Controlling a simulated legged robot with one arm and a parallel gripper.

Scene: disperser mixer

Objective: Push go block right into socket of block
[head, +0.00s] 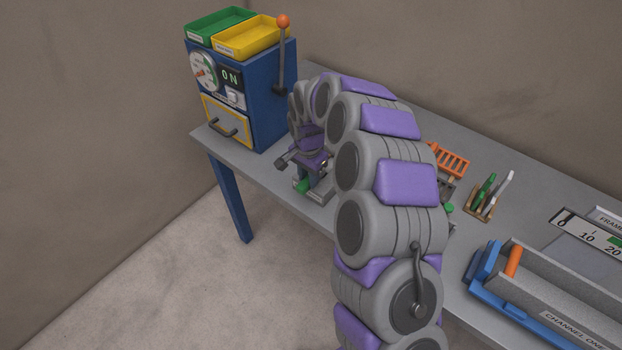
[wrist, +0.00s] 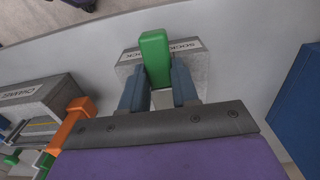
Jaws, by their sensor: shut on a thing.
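The go block is a green block (wrist: 155,58) between the two blue-grey fingers of my gripper (wrist: 158,88) in the wrist view. My gripper is shut on it. The block of the socket (wrist: 190,50) is a pale grey block lettered "SOCK..." just beyond and beneath the green block. The green block overlaps it in the picture and hides part of its top. I cannot tell how deep the green block sits in the socket. In the head view the green block (head: 303,186) shows low at my gripper, by the grey socket block (head: 321,196) near the table's front edge.
A blue machine (head: 262,100) with a lever, dial and "ON" display stands left of my gripper, with green and yellow trays on top. To the right are an orange rack (head: 450,160), a pen holder (head: 480,208) and a channel fixture (head: 545,300). My arm hides the table's middle.

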